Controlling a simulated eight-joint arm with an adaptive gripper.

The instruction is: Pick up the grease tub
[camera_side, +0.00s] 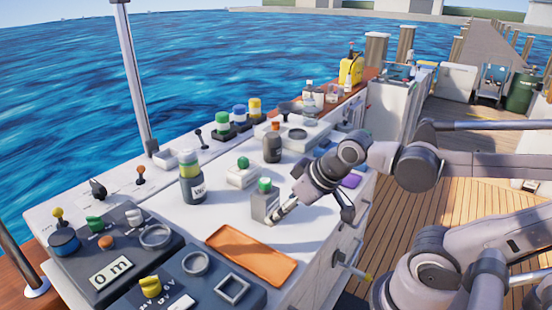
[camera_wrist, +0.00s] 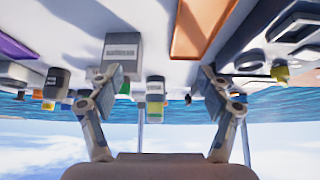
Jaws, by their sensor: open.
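No object is clearly readable as the grease tub. A grey squarish container with a green cap (camera_side: 264,206) stands on the white worktop; its labelled grey body (camera_wrist: 122,50) shows in the wrist view. My gripper (camera_side: 284,211) is just right of it in the side view, low over the worktop. In the wrist view my gripper (camera_wrist: 162,84) has its fingers wide apart, with nothing held. A clear jar with yellow-green contents and a dark base (camera_side: 192,180) stands farther left, and shows between the fingers in the wrist view (camera_wrist: 155,98). A dark jar with an orange lid (camera_side: 272,145) stands behind.
An orange tray (camera_side: 251,254) lies near the front edge. A white box with a green knob (camera_side: 243,173) stands behind the grey container. Dark control panels (camera_side: 125,262) fill the left. A purple item (camera_side: 350,180) lies right, behind my arm. Worktop between jar and tray is clear.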

